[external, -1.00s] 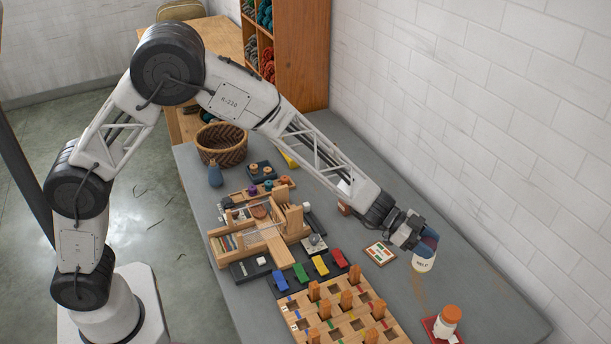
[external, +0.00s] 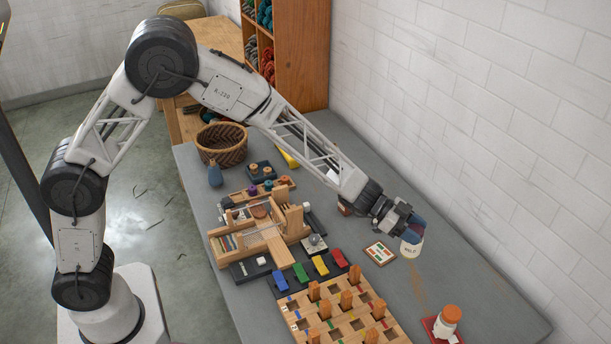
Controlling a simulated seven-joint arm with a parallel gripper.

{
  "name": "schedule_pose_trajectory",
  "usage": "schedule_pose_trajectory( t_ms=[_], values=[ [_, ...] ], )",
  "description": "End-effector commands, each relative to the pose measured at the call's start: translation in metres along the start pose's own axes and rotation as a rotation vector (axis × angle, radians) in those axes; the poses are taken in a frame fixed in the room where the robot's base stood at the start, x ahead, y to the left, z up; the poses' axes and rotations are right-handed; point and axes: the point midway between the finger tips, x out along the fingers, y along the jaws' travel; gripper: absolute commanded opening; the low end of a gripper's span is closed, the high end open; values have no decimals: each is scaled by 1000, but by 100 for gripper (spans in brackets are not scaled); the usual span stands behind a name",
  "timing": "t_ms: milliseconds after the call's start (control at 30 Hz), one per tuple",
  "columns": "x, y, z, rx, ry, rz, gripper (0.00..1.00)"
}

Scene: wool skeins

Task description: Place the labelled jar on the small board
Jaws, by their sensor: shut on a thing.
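My gripper (external: 411,233) is shut on a cream jar (external: 410,250) with dark lettering on its side, at the right of the table. The blue fingers cover the jar's upper part. I cannot tell whether its base touches the table. A small board (external: 380,253) with a pale face, a brown rim and red and green marks lies flat just left of the jar. The jar is beside this board, not over it.
A white bottle with an orange lid (external: 447,320) stands on a red base (external: 431,325) at the front right. A wooden peg tray (external: 330,318) and a wooden organiser (external: 262,232) fill the middle. A brick wall (external: 500,130) borders the right side. A basket (external: 222,145) stands at the back.

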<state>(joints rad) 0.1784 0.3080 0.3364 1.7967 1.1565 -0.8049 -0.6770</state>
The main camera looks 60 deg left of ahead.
Motion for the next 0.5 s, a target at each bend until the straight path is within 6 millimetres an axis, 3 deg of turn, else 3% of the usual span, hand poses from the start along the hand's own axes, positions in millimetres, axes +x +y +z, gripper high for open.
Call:
schedule_pose_trajectory(
  t_ms=[300,500],
  values=[
    [-65,-35,18,-11,1,-34,21],
    [-88,-44,25,-14,1,-43,21]
  ],
)
